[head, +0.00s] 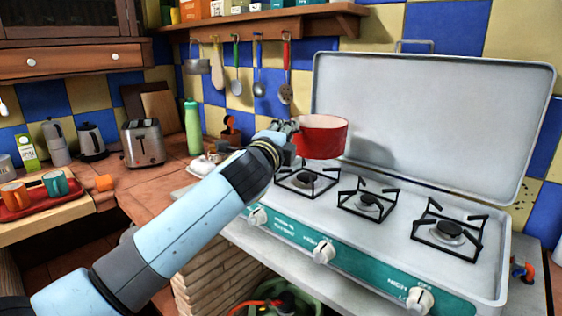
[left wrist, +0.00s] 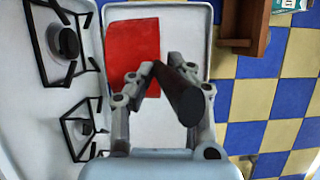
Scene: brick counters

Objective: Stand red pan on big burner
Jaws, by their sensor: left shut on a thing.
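The red pan (head: 322,138) is upright, behind and above the left burner (head: 308,181), near the raised stove lid. It looks clear of the burner grates. My left gripper (head: 290,127) is shut on the pan's dark handle, which shows between the fingers (left wrist: 160,72) in the left wrist view, with the red pan side (left wrist: 132,52) beyond. The stove has three burners in a row: left, middle (head: 368,203) and right (head: 447,231). The right burner looks the largest and is empty, as is the middle one. My right gripper is not in view.
The open stove lid (head: 430,120) stands upright behind the burners. Knobs (head: 323,251) line the teal front panel. A green bottle (head: 192,128), a toaster (head: 143,143) and a red tray (head: 30,207) with mugs are on the left counter. Utensils hang on the wall behind.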

